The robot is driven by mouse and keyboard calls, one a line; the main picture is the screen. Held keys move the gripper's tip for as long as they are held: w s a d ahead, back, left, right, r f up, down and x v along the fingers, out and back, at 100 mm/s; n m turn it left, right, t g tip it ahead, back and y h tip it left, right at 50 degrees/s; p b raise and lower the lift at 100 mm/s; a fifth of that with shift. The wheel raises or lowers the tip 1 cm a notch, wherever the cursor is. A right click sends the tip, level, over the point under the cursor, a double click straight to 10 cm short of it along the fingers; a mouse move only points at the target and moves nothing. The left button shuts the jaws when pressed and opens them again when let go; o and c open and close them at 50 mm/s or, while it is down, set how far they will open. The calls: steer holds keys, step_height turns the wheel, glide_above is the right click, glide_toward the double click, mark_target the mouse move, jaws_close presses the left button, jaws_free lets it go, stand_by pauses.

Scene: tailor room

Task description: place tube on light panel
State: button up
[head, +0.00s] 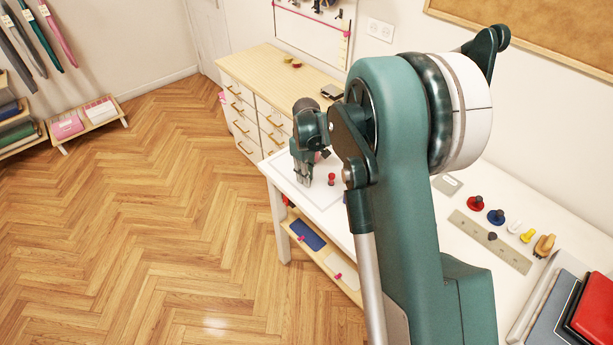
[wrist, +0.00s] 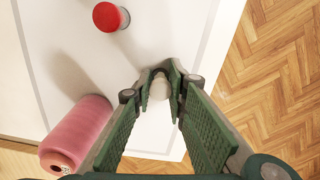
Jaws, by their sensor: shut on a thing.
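My gripper (head: 304,180) points down over the white light panel (head: 322,200) on the white table. In the wrist view my gripper (wrist: 162,92) is shut on a small pale thing, which looks like the tube (wrist: 160,88); the fingers cover most of it. I cannot tell whether it touches the panel. The panel (wrist: 62,42), with its pale border line, lies beneath the fingertips. In the head view the fingers hide the held thing.
A red-topped piece (wrist: 108,17) stands on the panel, also in the head view (head: 331,179). A pink spool (wrist: 76,135) is left of my fingers. Several coloured pieces, such as a red one (head: 475,203), lie along the table at right. The table's edge and floor are close.

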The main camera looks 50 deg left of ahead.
steer(key=o, duration=0.9)
steer(key=shift+c, duration=0.2)
steer(key=shift+r, duration=0.15)
step_height(320, 180, up, 12)
stand_by(0.6)
stand_by(0.4)
